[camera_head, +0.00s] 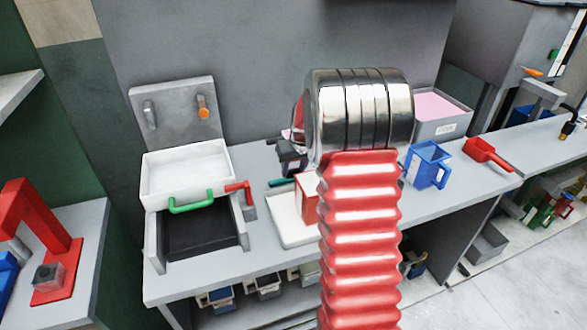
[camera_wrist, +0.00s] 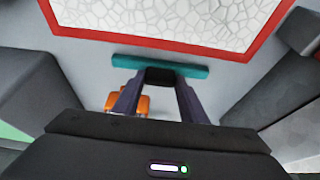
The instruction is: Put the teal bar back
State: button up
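The teal bar (camera_wrist: 178,68) lies crosswise at my gripper's fingertips in the wrist view, with a dark block at its middle. My gripper (camera_wrist: 160,80) has a finger on each side of this block and appears shut on it. In the head view a short piece of the teal bar (camera_head: 283,182) shows just below my dark gripper (camera_head: 291,165). The rest of it is hidden behind a red box and my red arm. The bar is close to a red-framed panel with a white cracked pattern (camera_wrist: 180,20); I cannot tell whether they touch.
A white tray (camera_head: 287,230) lies under the red box (camera_head: 308,190) on the grey bench. To the left is a press with a white basin (camera_head: 187,172) and green handle. A blue jug (camera_head: 428,165), a red scoop (camera_head: 485,152) and a pink-filled bin (camera_head: 440,108) stand right.

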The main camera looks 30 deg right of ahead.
jog(key=o, duration=0.5)
jog(key=shift+c, duration=0.2)
jog(key=shift+r, duration=0.15)
jog(key=v, duration=1.2)
jog(key=s+a+r+n, duration=0.1)
jog(key=s+a+r, duration=0.35)
jog(key=a, duration=0.45)
jog(key=s+a+r, duration=0.3)
jog(key=s+a, duration=0.3)
jog(key=a, duration=0.3)
jog(key=s+a+f+n, duration=0.1)
jog(key=s+a, duration=0.4)
jog(key=s, duration=0.3)
jog(key=s+a+f+t+y, duration=0.1)
jog(key=s+a, duration=0.4)
jog(key=s, duration=0.2)
jog(key=shift+s+a+f+n, duration=0.25)
jog(key=shift+s+f+n, duration=0.15)
